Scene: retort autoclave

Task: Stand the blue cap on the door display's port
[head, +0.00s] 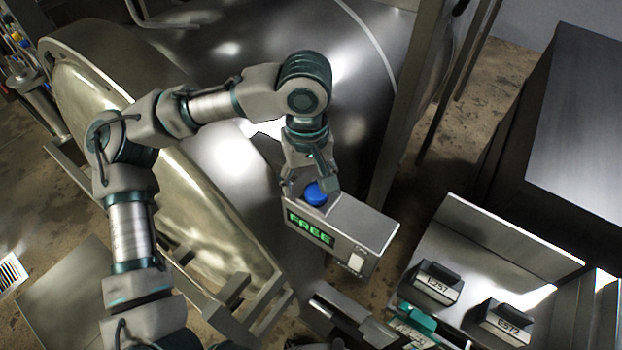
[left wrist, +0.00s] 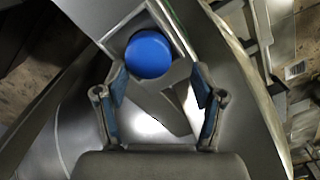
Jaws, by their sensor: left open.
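The door display (head: 350,222) is a grey box with a green "FREE" readout, at the middle of the head view. The round blue cap (head: 316,194) is at the left end of its top face. In the left wrist view the cap (left wrist: 149,54) sits within a square-edged recess on the box top, beyond the fingertips. My left gripper (head: 311,184) is open just above the cap. Its fingers (left wrist: 160,84) are apart with nothing between their tips. The port itself is hidden. A teal and grey part, perhaps my right gripper (head: 416,320), shows at the bottom edge, mostly cut off.
The big steel vessel and its round door rim (head: 95,75) fill the left and back. A metal tray (head: 480,225) at the right holds labelled blocks, E257 (head: 436,283) and E572 (head: 503,321). A dark cabinet (head: 570,120) stands behind it. A steel post rises close behind the display.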

